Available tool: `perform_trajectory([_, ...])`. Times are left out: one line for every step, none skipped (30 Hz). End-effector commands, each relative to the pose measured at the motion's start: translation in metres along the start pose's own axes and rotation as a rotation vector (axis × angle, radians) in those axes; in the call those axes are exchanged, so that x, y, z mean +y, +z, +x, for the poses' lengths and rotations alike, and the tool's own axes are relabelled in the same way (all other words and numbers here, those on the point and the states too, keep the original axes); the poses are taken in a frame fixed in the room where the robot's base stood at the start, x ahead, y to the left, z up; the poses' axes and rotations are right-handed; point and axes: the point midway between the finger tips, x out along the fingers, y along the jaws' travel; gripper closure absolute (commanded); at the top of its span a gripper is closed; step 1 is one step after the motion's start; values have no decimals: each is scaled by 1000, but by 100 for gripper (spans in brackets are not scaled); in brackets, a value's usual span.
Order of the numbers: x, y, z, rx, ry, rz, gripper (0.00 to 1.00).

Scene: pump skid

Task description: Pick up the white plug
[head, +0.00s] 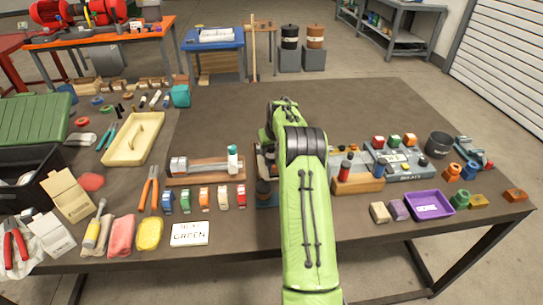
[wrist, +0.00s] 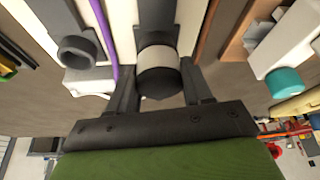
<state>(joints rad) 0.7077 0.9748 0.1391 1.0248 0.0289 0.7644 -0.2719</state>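In the wrist view, my gripper (wrist: 160,72) has its two dark fingers apart, one on each side of a short cylinder with a pale white band (wrist: 157,58) and a dark end facing the camera. The fingers are close to its sides; I cannot tell whether they touch it. This may be the white plug, but I cannot be sure. In the head view, my green arm hides the gripper and the cylinder. A white upright piece with a teal cap (head: 232,158) stands on a wooden rack left of the arm. It also shows at the wrist view's right (wrist: 284,80).
Close around the gripper are a grey pipe end (wrist: 77,50) and a purple strip (wrist: 103,38). On the table (head: 225,110), a wooden block (head: 357,180) and a purple tray (head: 430,204) stand right of my arm. The table's far middle is clear.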

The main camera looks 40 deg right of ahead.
Motion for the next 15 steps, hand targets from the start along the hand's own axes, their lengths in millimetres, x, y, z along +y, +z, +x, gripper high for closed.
perform_trajectory([0, 0, 0, 0, 0, 0, 58])
perform_trajectory([0, 0, 0, 0, 0, 0, 63])
perform_trajectory([0, 0, 0, 0, 0, 0, 69])
perform_trajectory([0, 0, 0, 0, 0, 0, 74])
perform_trajectory([0, 0, 0, 0, 0, 0, 78])
perform_trajectory([0, 0, 0, 0, 0, 0, 84])
perform_trajectory([0, 0, 0, 0, 0, 0, 89])
perform_trajectory([0, 0, -1, 1, 0, 0, 89])
perform_trajectory([0, 0, -1, 1, 0, 0, 89])
perform_trajectory([0, 0, -1, 1, 0, 0, 89])
perform_trajectory([0, 0, -1, 1, 0, 0, 89])
perform_trajectory([0, 0, -1, 1, 0, 0, 89])
perform_trajectory([0, -1, -2, 1, 0, 0, 89])
perform_trajectory([0, -2, -3, 2, 0, 0, 89])
perform_trajectory([0, -4, -8, 3, 1, 0, 89])
